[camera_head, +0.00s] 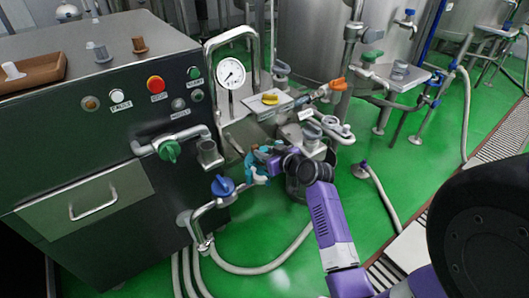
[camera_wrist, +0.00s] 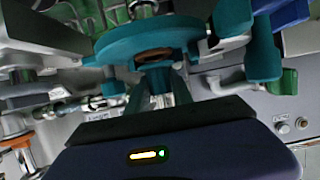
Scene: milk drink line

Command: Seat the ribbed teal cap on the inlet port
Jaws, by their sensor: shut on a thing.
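The ribbed teal cap (camera_head: 249,163) is at the end of my gripper (camera_head: 262,163) in the head view, off the floor beside the dark cabinet. In the wrist view the teal cap (camera_wrist: 118,46) looks like a large ring with lugs, with a brown oval at its centre. My gripper's fingers (camera_wrist: 158,72) are shut on its middle part. An open upright steel port (camera_head: 209,151) projects from the cabinet to the left of the cap and apart from it. I cannot tell for sure that it is the inlet port.
A blue valve handle (camera_head: 222,186) on a bent pipe stands just below-left of the cap. A green valve handle (camera_head: 169,150) is on the port's pipe. A gauge (camera_head: 231,73) stands behind. White, grey and brown fittings are on the cabinet top (camera_head: 70,75). Hoses cross the green floor.

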